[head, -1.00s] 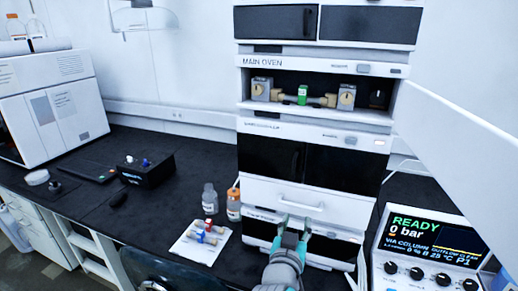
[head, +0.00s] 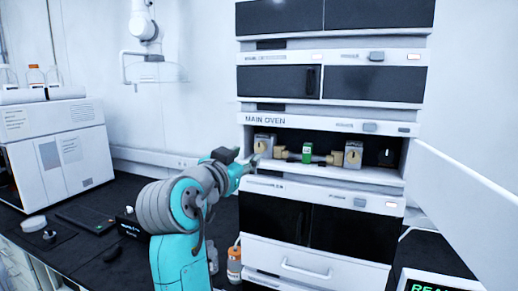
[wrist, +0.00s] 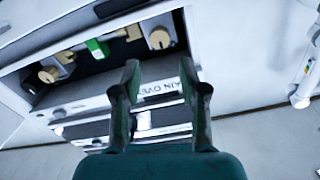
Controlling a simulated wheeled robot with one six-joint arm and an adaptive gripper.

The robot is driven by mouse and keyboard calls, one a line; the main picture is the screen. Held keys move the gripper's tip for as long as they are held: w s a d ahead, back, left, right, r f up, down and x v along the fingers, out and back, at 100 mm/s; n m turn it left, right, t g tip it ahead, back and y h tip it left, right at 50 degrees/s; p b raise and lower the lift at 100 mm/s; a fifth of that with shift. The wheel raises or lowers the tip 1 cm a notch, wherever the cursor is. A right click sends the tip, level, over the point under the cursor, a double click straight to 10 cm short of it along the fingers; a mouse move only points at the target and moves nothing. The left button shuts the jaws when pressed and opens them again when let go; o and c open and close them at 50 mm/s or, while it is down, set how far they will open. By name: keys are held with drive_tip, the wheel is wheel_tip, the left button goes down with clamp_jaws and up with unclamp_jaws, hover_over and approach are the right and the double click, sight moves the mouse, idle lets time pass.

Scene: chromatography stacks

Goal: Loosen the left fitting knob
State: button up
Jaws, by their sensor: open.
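The main oven (head: 322,134) is an open bay holding a column with a green label (head: 307,152) between two pale blocks. The left block carries a round tan knob (head: 262,146), which also shows at the upper right of the wrist view (wrist: 159,38), where the picture is turned over. A tan fitting (head: 279,153) joins the column to this block. My gripper (head: 253,161) is at the oven's lower left edge, close to the left block in the head view. In the wrist view my gripper (wrist: 163,80) is open and empty, its fingers apart from the knob.
The right block (head: 353,152) has a matching knob, with a dark dial (head: 386,157) beside it. A white open door (head: 458,195) stands at the right.

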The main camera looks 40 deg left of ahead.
sight(259, 148)
drive_tip(key=x, duration=0.9)
clamp_jaws()
